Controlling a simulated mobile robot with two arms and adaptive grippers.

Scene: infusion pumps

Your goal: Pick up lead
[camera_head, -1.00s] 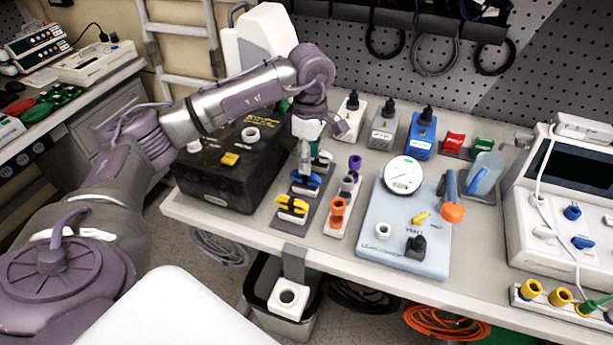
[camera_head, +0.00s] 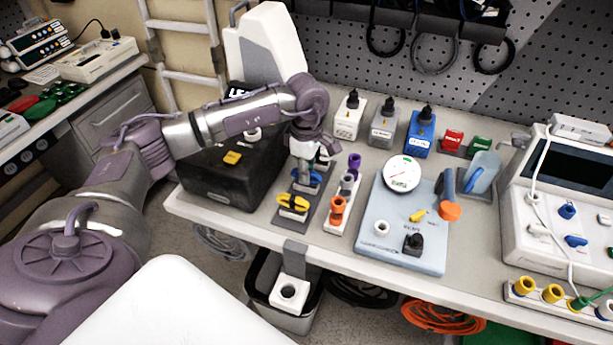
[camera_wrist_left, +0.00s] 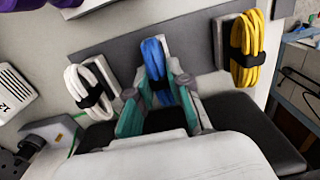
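Coiled leads hang on a grey rack strip (camera_head: 283,220): a yellow lead (camera_head: 293,202), a blue lead (camera_head: 314,179) and a white lead. The wrist view shows the yellow lead (camera_wrist_left: 246,50) at right, the blue lead (camera_wrist_left: 156,68) in the middle and the white lead (camera_wrist_left: 90,87) at left, each with a black tie. My left gripper (camera_head: 303,178) is down at the blue lead. My right gripper is not in view.
A black box (camera_head: 225,178) stands left of the rack. A strip with orange, grey and purple connectors (camera_head: 336,218) lies close on the right. Beyond it is a light-blue board (camera_head: 385,253) with a gauge. The table's front edge is near.

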